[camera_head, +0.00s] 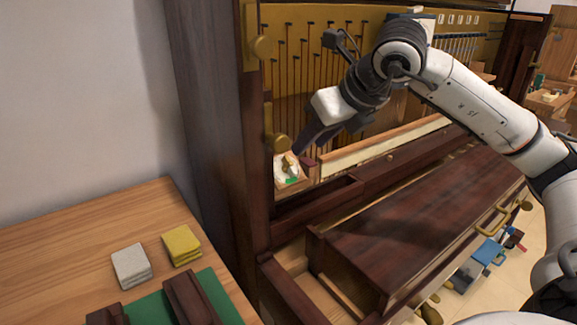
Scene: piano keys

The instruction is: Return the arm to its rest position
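My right arm (470,105) comes in from the right and reaches into the open front of a dark wooden piano (215,130). My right gripper (305,145) points down and left at the piano's left inner side, above a small wooden box (292,182) with white and green bits in it. The fingers show as a dark shape below the white gripper body; whether they are open or shut on something is unclear. My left gripper is not in view.
A dark panel (410,215) with a brass handle lies in front of the piano. A wooden table (60,240) at lower left holds grey cloths (130,265), yellow cloths (181,245) and a green mat (150,308) with dark wooden pieces (188,296). Small tools lie on the floor at lower right.

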